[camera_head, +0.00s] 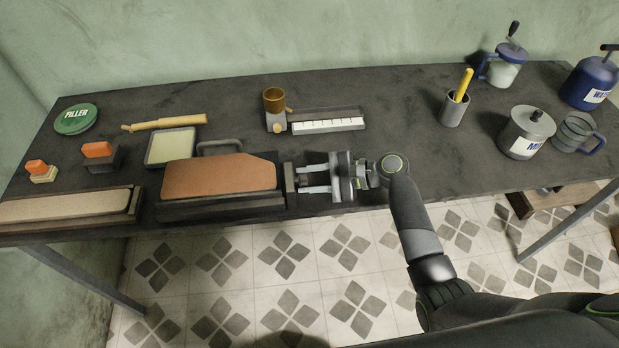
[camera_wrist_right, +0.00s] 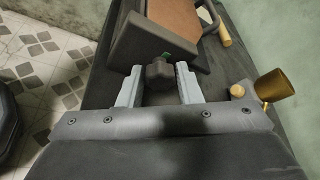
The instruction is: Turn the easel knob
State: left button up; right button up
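The easel (camera_head: 225,203) has a dark base with a brown board (camera_head: 220,176) resting on it, at the front edge of the table. Its knob, a dark lobed one, shows in the right wrist view (camera_wrist_right: 159,72) on the easel's end plate (camera_wrist_right: 150,42). My right gripper (camera_head: 304,180) is at the easel's right end with its fingers pointing left. In the right wrist view its two light fingers are open on either side of the knob, with narrow gaps; contact is not clear. My left gripper is not in view.
The dark table (camera_head: 400,115) is bare at centre right. A brass cup on a stand (camera_head: 274,100) with a white scale (camera_head: 328,125) stands behind. Grey pot (camera_head: 525,132), mug (camera_head: 576,132) and blue canister (camera_head: 592,85) stand right. A long tan-topped block (camera_head: 65,207) lies left.

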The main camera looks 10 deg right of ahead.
jog(key=o, duration=0.3)
jog(key=shift+o, duration=0.2)
jog(key=b+v, duration=0.2)
jog(key=v, duration=1.5)
jog(key=shift+d+b, duration=0.25)
jog(key=shift+b, duration=0.1)
jog(key=shift+s, duration=0.15)
